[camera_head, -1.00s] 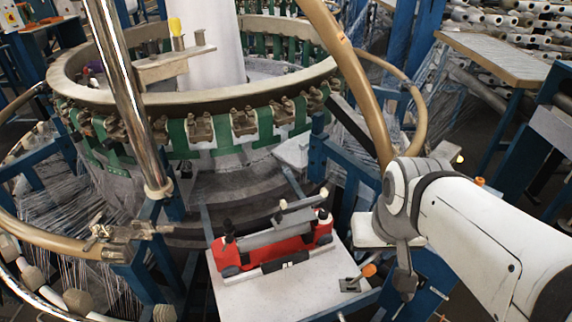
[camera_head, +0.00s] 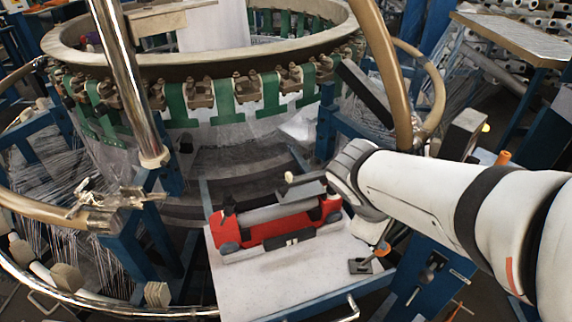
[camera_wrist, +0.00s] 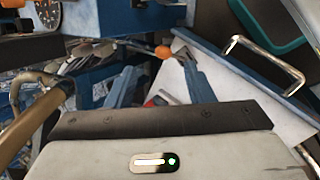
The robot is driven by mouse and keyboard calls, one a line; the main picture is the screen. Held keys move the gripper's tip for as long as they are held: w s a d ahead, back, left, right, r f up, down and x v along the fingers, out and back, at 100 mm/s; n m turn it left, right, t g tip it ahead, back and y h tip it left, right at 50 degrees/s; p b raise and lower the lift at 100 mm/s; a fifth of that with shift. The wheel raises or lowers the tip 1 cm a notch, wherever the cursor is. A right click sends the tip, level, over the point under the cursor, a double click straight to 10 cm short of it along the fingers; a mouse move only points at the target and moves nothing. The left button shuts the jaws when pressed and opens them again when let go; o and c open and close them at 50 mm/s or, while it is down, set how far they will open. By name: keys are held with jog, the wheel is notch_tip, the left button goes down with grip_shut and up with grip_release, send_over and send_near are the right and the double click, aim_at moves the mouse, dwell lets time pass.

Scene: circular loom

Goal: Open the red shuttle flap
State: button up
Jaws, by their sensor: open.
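The red shuttle (camera_head: 262,231) lies on the white tabletop (camera_head: 275,275), with a grey cylinder (camera_head: 275,215) along its top. A small grey bar with a pale knob (camera_head: 289,178) shows above its far right side. I cannot tell the flap's position. My arm's end is at the shuttle's right end and hides part of it; the fingers cannot be made out in the head view. In the wrist view my gripper (camera_wrist: 160,84) has two blue fingers apart. A small red patch, probably the shuttle, shows between them, mostly hidden by my gripper's body.
An orange-knobbed lever (camera_head: 383,249) stands on the tabletop's right side. A metal handle (camera_head: 348,308) is at the front edge. The loom's ring (camera_head: 200,60) and a brass tube (camera_head: 388,75) rise behind. The front of the tabletop is clear.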

jog(key=w+f+n+t+h+b, duration=0.2)
jog(key=w+f+n+h+b, duration=0.1)
jog(key=w+f+n+b, duration=0.25)
jog(key=n+t+y+b, duration=0.4)
jog(key=n+t+b, duration=0.95)
jog(key=n, duration=0.65)
send_near(282, 193)
jog(key=shift+g, duration=0.25)
jog(key=x, duration=0.4)
jog(key=shift+d+r, duration=0.1)
jog(key=shift+r, duration=0.05)
jog(key=shift+w, duration=0.25)
jog(key=b+x, duration=0.1)
jog(key=x, duration=0.6)
jog(key=shift+w+r+b, duration=0.1)
jog(key=shift+b, duration=0.25)
grip_shut()
